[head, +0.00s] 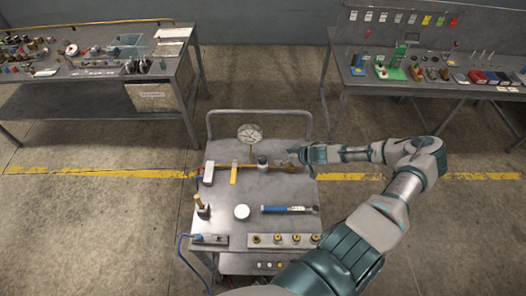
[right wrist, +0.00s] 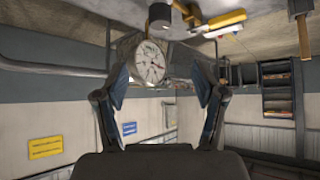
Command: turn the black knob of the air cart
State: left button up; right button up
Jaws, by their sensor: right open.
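The air cart (head: 225,222) stands in the middle of the head view. The black knob (head: 262,161) sits on the brass pipe line across its upper part, just left of my right gripper (head: 292,158). In the right wrist view the black knob (right wrist: 159,15) is at the top, beyond the fingertips and apart from them. My right gripper is open there (right wrist: 164,60), with nothing between its fingers. A round dial gauge (head: 249,133) stands behind the pipe; it also shows in the right wrist view (right wrist: 148,60). My left gripper is out of view.
A yellow lever (head: 234,173) is left of the knob. A blue-handled tool (head: 289,210), a white round piece (head: 242,211) and a strip of brass fittings (head: 284,240) occupy the cart's front. A push rail (head: 259,113) rises behind. Benches with parts stand at the back left and right.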

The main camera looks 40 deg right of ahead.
aim_at(264, 158)
jog(key=b+x, duration=0.3)
jog(key=x, duration=1.4)
jog(key=shift+w+f+b, duration=0.1)
jog(key=shift+f+b, duration=0.15)
jog(key=shift+b, duration=0.05)
jog(key=c, duration=1.1)
jog(key=b, duration=0.3)
jog(key=shift+d+f, duration=0.15)
jog(key=shift+f, duration=0.05)
jog(key=shift+c, duration=0.2)
jog(key=shift+n, duration=0.3)
jog(key=shift+r+y, duration=0.25)
jog(key=shift+y, duration=0.05)
